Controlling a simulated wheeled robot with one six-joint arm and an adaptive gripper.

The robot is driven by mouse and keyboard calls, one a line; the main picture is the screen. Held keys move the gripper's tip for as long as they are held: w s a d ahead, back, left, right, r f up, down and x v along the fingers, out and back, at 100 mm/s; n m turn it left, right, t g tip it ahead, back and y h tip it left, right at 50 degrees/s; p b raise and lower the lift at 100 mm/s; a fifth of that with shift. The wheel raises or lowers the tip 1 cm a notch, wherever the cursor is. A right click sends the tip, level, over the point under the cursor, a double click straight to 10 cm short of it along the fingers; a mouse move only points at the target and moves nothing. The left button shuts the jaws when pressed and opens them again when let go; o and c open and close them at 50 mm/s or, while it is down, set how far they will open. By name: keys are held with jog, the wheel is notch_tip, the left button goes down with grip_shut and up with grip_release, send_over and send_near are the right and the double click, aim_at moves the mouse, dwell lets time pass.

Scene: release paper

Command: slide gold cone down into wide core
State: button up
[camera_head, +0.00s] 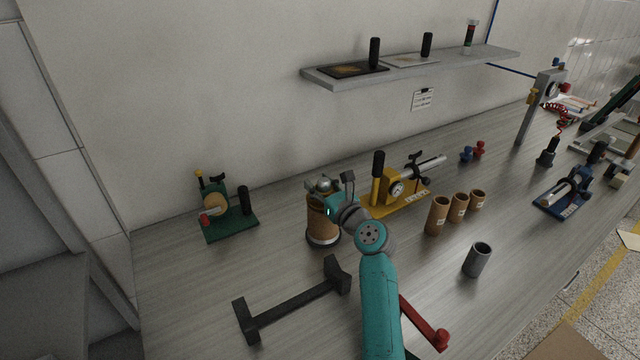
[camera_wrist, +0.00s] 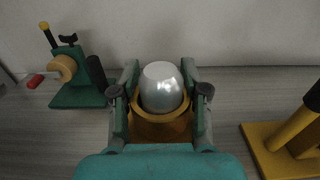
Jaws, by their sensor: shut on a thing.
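A wide brown core (camera_head: 321,222) stands upright on the bench, with a silver-grey band at its foot. In the wrist view my gripper (camera_wrist: 160,92) is shut, with a finger on each side of a gold ring, the gold cone (camera_wrist: 161,128). A shiny silver dome (camera_wrist: 161,86) rises out of the ring, and it also shows in the head view (camera_head: 324,184). The fingers hide the joint between cone and core, so I cannot tell how deep the cone sits.
A green fixture (camera_head: 229,215) stands to the left and a yellow one (camera_head: 400,190) close to the right. Several smaller brown cores (camera_head: 437,215) and a grey tube (camera_head: 477,260) stand farther right. A black stand (camera_head: 292,304) lies in front. A shelf (camera_head: 410,69) hangs behind.

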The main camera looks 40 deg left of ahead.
jog(key=shift+d+f, duration=0.1)
jog(key=shift+f, duration=0.35)
